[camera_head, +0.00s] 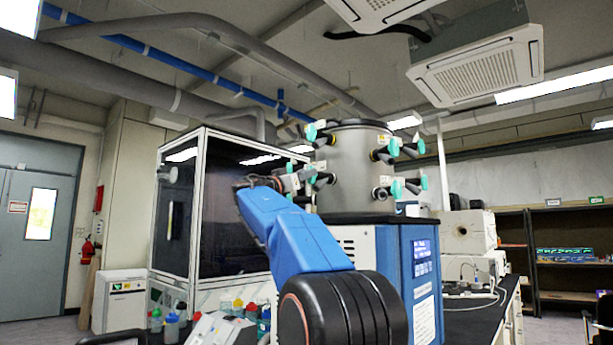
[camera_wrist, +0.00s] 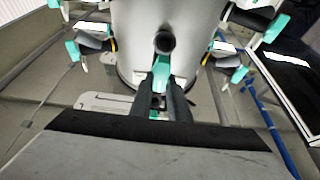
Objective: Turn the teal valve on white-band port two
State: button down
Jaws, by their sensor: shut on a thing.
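The steel drum (camera_head: 352,165) of the freeze dryer carries several black ports with teal valves around its side. In the wrist view, my gripper (camera_wrist: 163,100) is shut on a teal valve (camera_wrist: 161,70) just below a black round port (camera_wrist: 165,42). The fingers hide the lower part of this valve. White bands show on neighbouring ports, such as the left one (camera_wrist: 92,28) and the right one (camera_wrist: 224,47); I cannot make out a band on the gripped port. In the head view, my gripper (camera_head: 301,179) reaches the drum's left side, and its fingertips are hard to make out.
Other teal valves stick out close by, at upper left (camera_head: 311,133) and on the right (camera_head: 394,147). A dark-windowed cabinet (camera_head: 230,205) stands left of the drum. Bottles (camera_head: 172,325) stand low on the left. The blue-and-white dryer body (camera_head: 424,265) is below the drum.

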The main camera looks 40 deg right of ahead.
jog(key=c, duration=1.7)
grip_release()
jog(key=shift+a, duration=0.15)
jog(key=v, duration=1.7)
jog(key=shift+a, duration=0.1)
jog(key=s+a+f+n+t+y, duration=0.1)
jog(key=s+f+n+y, duration=0.3)
jog(key=f, duration=0.7)
jog(key=s+a+f+n+t+y, duration=0.1)
jog(key=s+a+f+n+y, duration=0.2)
jog(key=f, duration=0.8)
jog(key=s+f+n+t+y, duration=0.1)
jog(key=s+f+n+y, duration=0.35)
jog(key=f, duration=0.65)
jog(key=s+a+f+n+y, duration=0.2)
jog(key=s+a+f, duration=0.4)
jog(key=f, duration=0.4)
jog(key=s+a+f+n+y, duration=0.1)
jog(key=s+a+f+y, duration=0.4)
jog(key=a+f, duration=0.3)
jog(key=s+a+f+n+y, duration=0.2)
jog(key=s+a+f+y, duration=0.2)
jog(key=s+a+f, duration=0.3)
notch_tip(320, 180, down, 5)
jog(key=shift+f+n, duration=0.2)
jog(key=shift+n, duration=0.15)
